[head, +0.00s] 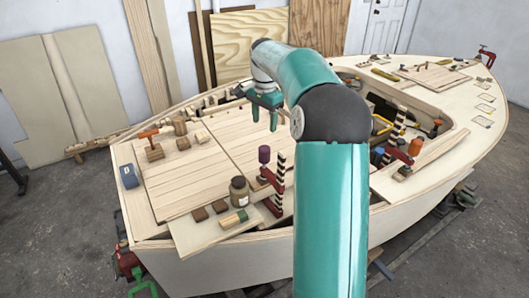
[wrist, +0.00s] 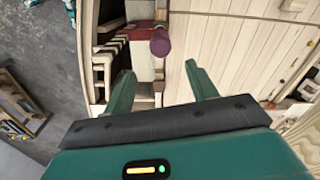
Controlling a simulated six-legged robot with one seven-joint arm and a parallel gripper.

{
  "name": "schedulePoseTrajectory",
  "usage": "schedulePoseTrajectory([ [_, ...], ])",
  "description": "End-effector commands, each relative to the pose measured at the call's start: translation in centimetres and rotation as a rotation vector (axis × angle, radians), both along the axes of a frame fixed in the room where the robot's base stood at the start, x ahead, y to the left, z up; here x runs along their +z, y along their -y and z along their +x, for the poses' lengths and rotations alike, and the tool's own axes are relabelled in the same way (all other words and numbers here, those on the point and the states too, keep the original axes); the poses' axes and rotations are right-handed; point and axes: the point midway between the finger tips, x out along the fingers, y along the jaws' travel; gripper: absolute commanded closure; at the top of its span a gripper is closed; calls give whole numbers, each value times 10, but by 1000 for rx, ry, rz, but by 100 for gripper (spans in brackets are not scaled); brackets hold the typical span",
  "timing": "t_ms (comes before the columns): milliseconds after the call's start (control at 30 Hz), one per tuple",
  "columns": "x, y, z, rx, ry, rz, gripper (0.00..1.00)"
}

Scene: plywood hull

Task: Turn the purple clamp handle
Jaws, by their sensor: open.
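The purple clamp handle (head: 264,154) is a short upright cylinder on a dark red clamp (head: 268,178) with a black-and-white striped bar, at the near edge of the boat deck. My gripper (head: 264,119) is above the deck, behind the handle in the head view, with its fingers pointing down. In the wrist view the handle (wrist: 160,45) lies beyond the fingertips, roughly centred between the two fingers. The fingers of my gripper (wrist: 158,72) are spread, with nothing between them. They appear apart from the handle.
A brown jar (head: 240,191) and small wood blocks (head: 208,212) stand left of the clamp. An orange-handled clamp (head: 149,134) and a blue box (head: 129,176) are far left. The deck panel (head: 185,175) is mostly clear.

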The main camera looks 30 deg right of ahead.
Motion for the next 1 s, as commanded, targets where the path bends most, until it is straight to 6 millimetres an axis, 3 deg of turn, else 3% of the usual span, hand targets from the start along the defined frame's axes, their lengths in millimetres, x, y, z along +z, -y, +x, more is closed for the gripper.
schedulePoseTrajectory([
  [200, 1, 1, 1, -411, 3, 12, 43],
  [400, 3, 2, 1, -654, 7, 17, 43],
  [667, -12, 2, 1, -695, 4, 18, 43],
  [1000, -76, 3, 2, -693, 3, 20, 43],
])
